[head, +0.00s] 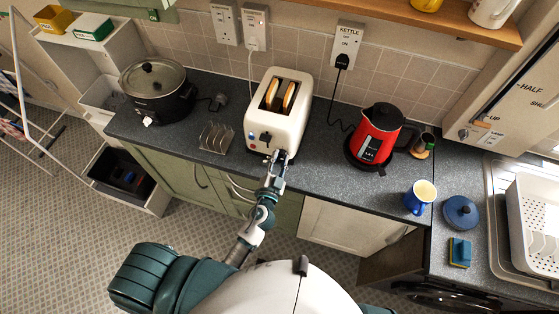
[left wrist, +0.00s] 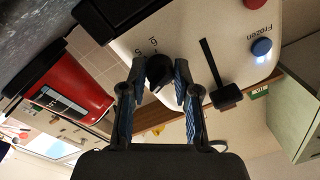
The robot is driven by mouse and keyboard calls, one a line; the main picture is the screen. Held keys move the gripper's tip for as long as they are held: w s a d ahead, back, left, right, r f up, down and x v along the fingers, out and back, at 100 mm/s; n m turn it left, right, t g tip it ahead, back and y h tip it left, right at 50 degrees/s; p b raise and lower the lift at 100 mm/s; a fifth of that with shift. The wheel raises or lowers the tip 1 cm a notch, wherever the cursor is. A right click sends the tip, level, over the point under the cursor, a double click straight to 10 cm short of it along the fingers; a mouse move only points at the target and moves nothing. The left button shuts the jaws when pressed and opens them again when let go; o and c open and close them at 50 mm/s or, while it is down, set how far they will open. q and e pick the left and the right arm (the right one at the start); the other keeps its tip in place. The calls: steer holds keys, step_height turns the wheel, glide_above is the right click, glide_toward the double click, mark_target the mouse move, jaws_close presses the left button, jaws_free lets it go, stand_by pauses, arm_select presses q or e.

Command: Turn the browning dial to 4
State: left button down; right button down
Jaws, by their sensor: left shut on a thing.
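The cream toaster (head: 290,125) stands on the dark worktop with two bread slices (head: 280,96) in its slots. Its black browning dial (left wrist: 158,68) shows in the left wrist view, with the marks 5 and 6 readable beside it; where its pointer stands I cannot tell. My left gripper (head: 280,154) is at the toaster's front face. In the left wrist view my left gripper (left wrist: 160,78) has one finger on each side of the dial, shut on it. In the head view the fingers hide the dial. My right gripper is in neither view.
The toaster's black lever (left wrist: 226,96) and blue Frozen button (left wrist: 261,47) are close beside the fingers. A metal toast rack (head: 216,138) stands left of the toaster, a red kettle (head: 377,135) right of it. A slow cooker (head: 156,90) and blue mug (head: 420,197) stand farther off.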

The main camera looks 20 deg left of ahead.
arm_select(q)
steer(key=m, duration=0.5)
steer(key=shift+f+m+b, duration=0.15)
steer(key=shift+m+b, duration=0.2)
steer(key=shift+m, duration=0.05)
steer(key=m, duration=0.5)
steer(key=shift+s+h, duration=0.1)
steer(key=shift+h, duration=0.3)
steer(key=shift+f, duration=0.1)
steer(key=c, duration=1)
jaws_free()
steer(key=shift+o, duration=0.8)
steer(key=s, duration=1.2)
steer(key=shift+a+f, duration=0.2)
steer(key=shift+f, duration=0.05)
steer(key=shift+w, duration=0.1)
